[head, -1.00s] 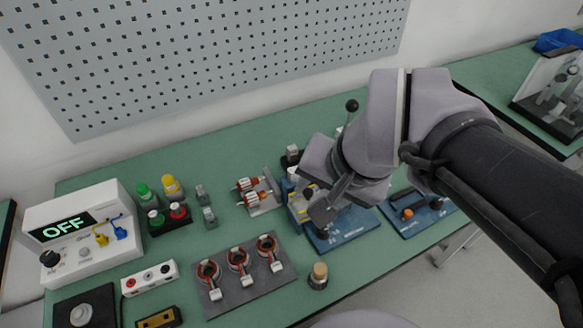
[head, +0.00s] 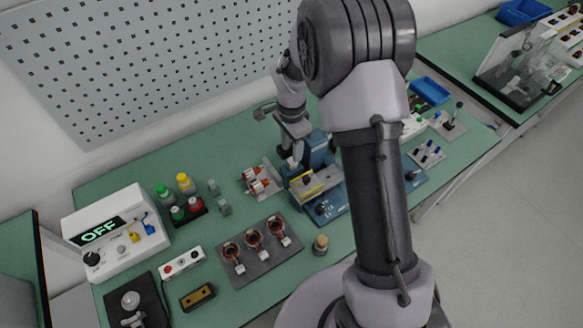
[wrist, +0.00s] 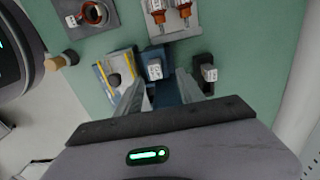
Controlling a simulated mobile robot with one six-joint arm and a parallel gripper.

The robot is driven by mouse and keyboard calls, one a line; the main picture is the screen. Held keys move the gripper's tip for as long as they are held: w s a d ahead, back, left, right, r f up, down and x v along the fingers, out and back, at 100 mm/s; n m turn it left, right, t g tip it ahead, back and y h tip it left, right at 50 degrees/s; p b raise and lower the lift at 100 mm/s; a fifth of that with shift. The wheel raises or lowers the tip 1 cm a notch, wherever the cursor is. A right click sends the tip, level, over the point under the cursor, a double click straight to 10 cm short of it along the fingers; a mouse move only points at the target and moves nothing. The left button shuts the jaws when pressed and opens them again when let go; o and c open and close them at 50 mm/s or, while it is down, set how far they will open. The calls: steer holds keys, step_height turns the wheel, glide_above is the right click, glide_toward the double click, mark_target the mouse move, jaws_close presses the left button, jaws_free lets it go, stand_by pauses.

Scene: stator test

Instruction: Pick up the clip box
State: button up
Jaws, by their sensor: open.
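A small black box with a pale labelled top (wrist: 207,74), which looks like the clip box, lies just right of my gripper in the wrist view. My gripper (wrist: 160,78) is open and empty, its two fingers pointing down toward the bench. Between the fingers shows a blue fixture with a white-labelled block (wrist: 154,69). The black box is outside the right finger, apart from it as far as I can tell. In the head view my gripper (head: 291,153) is above the bench behind the blue fixture (head: 318,152) and largely covers the black box.
A metal stand with copper-wound rotors (head: 258,180) is left of the fixture. A grey plate with several red-ringed stators (head: 233,270) lies in front. A wooden-topped peg (head: 321,243) stands near the front edge. The pegboard (head: 170,60) rises behind. Green bench is clear toward the back left.

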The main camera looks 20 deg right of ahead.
steer(key=f, duration=0.2)
steer(key=s+f+b, duration=0.1)
steer(key=f, duration=0.1)
steer(key=shift+f, duration=0.4)
steer(key=shift+w+f, duration=0.1)
steer(key=shift+f, duration=0.25)
jaws_close()
step_height(320, 180, up, 7)
steer(key=p, duration=0.4)
steer(key=shift+r, duration=0.1)
steer(key=s+a+b, duration=0.2)
steer(key=a, duration=0.6)
steer(key=s+a+b, duration=0.2)
steer(key=s+a, duration=0.1)
steer(key=a, duration=0.6)
steer(key=shift+s, duration=0.35)
steer(key=shift+a, duration=0.1)
